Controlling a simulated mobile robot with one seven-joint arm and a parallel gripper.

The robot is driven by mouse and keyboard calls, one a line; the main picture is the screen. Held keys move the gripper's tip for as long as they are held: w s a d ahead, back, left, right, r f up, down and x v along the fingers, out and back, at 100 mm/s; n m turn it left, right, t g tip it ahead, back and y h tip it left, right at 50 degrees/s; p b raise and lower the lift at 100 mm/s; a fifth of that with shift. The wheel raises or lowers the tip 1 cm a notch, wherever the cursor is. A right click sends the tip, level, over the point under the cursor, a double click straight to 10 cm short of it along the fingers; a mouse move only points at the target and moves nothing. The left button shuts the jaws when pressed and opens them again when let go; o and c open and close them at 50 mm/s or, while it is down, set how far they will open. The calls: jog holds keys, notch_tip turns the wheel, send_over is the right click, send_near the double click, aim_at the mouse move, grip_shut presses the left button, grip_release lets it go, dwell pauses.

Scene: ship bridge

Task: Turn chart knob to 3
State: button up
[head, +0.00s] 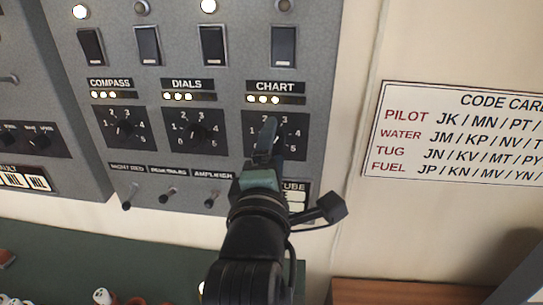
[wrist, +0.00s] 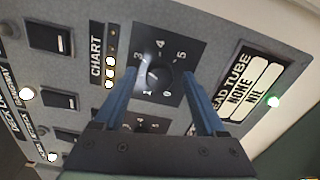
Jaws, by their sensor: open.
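The chart knob (wrist: 157,75) is a dark round knob on a black dial plate numbered 0 to 5. A pale mark shows on its left side in the wrist view, but I cannot tell exactly which number it points to. My gripper (wrist: 159,76) is open, with one blue finger on each side of the knob. I cannot tell whether either finger touches it. In the head view my gripper (head: 268,132) is in front of the CHART dial plate (head: 297,133) and hides the knob and the lower middle of the plate.
Three lamps in the CHART lamp strip (head: 276,99) are lit. The DIALS knob (head: 197,131) and COMPASS knob (head: 124,128) are to the left. Rocker switches (head: 284,46) sit above, small toggles (head: 212,199) below. A DEAD TUBE label (wrist: 257,88) is beside the chart dial. A code card (head: 460,135) hangs right.

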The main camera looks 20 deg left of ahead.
jog(key=p+v, duration=0.8)
jog(key=v, duration=0.5)
dwell(0.7)
